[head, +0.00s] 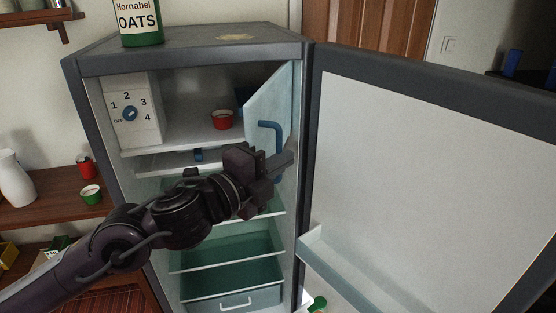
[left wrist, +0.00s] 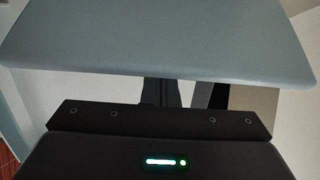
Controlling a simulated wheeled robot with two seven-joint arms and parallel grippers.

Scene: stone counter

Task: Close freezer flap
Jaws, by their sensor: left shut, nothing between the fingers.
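The freezer flap (head: 272,97) is a pale blue panel inside the fridge's upper compartment. It stands open, swung to the right side near the inner wall. Its blue bent handle (head: 268,125) faces the compartment. My left gripper (head: 287,158) is shut and empty, reaching in from the left just below the flap, its fingers pointing at the right wall and overlapping the handle's lower end. I cannot tell whether it touches. In the left wrist view, a pale blue panel (left wrist: 160,40), apparently the flap, spans the top and hides the fingertips. My right gripper is not in view.
The large fridge door (head: 430,170) stands wide open at the right. A red cup (head: 222,119) and a white dial box (head: 133,110) stand in the upper compartment. Shelves and a drawer (head: 236,300) lie below my arm. An oats container (head: 138,22) stands on top.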

